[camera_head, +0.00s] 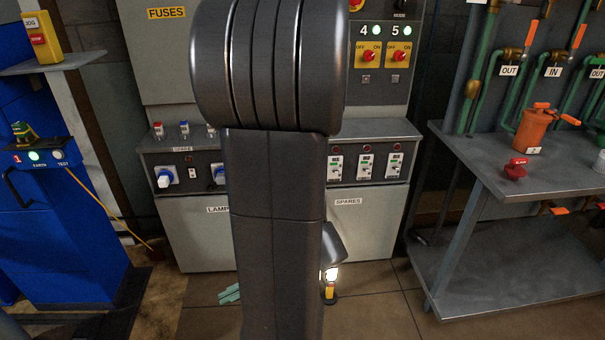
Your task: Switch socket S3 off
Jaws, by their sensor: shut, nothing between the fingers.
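The grey console (400,135) has white socket units on its left front face. One socket (168,178) has a blue-and-white plug or knob in it, with a small rocker switch (192,173) beside it. Another socket (218,175) shows partly at the edge of my arm. I cannot read any S3 label. More of the console front is hidden behind my dark arm, which fills the middle of the view. My gripper does not show.
Three breaker-like units (365,167) sit right of my arm, below red lamps. A panel with red rotary switches (398,55) stands above. A metal bench (520,190) with an orange can (532,131) is at right, a blue cabinet (70,225) at left. A lit lantern (330,290) stands low.

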